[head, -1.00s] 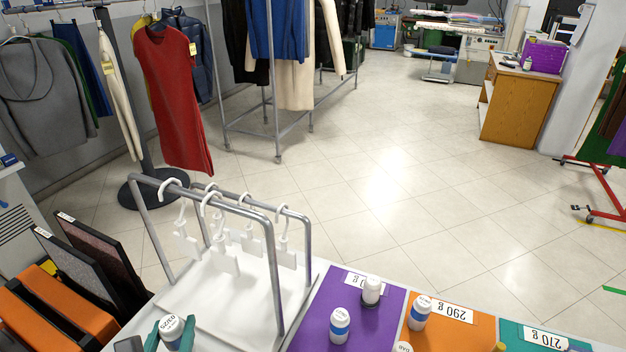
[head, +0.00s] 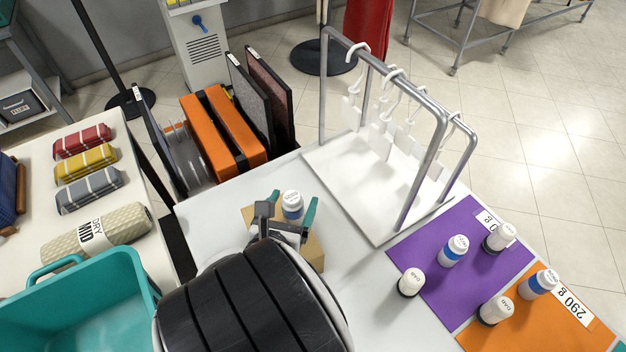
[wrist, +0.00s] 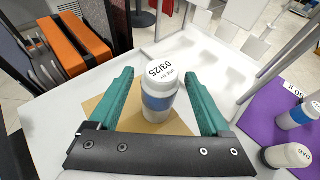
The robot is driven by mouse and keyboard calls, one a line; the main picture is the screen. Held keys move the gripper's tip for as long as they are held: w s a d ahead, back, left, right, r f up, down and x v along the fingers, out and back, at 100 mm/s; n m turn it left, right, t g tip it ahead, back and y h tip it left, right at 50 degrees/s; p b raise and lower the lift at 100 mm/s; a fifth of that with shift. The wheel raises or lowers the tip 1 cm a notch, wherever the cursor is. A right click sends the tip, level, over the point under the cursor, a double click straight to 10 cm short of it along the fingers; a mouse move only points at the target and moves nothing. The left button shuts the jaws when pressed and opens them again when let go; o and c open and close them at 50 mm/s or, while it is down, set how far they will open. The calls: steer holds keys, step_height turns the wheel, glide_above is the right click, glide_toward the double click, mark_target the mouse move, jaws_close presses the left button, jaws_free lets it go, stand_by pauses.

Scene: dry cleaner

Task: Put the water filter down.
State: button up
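The water filter, a white bottle-shaped cylinder with a blue band (head: 292,207), stands upright on a tan square mat (head: 312,256) on the white table. In the wrist view the filter (wrist: 160,99) shows "03/25" on its white top. My gripper (head: 292,207) has teal fingers, one on each side of the filter. In the wrist view my gripper (wrist: 160,98) is open, with a gap between each finger and the filter.
Several similar white bottles stand on a purple mat (head: 428,262) and an orange mat (head: 530,335) at right. A metal rack with white hangers (head: 428,130) stands behind. Orange cases (head: 225,125) are at back left; a teal bin (head: 95,315) is at front left.

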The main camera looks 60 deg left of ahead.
steer(key=shift+s+d+r, duration=0.2)
steer(key=s+d, duration=0.9)
steer(key=shift+r, duration=0.1)
steer(key=shift+o, duration=0.5)
steer(key=shift+w, duration=0.1)
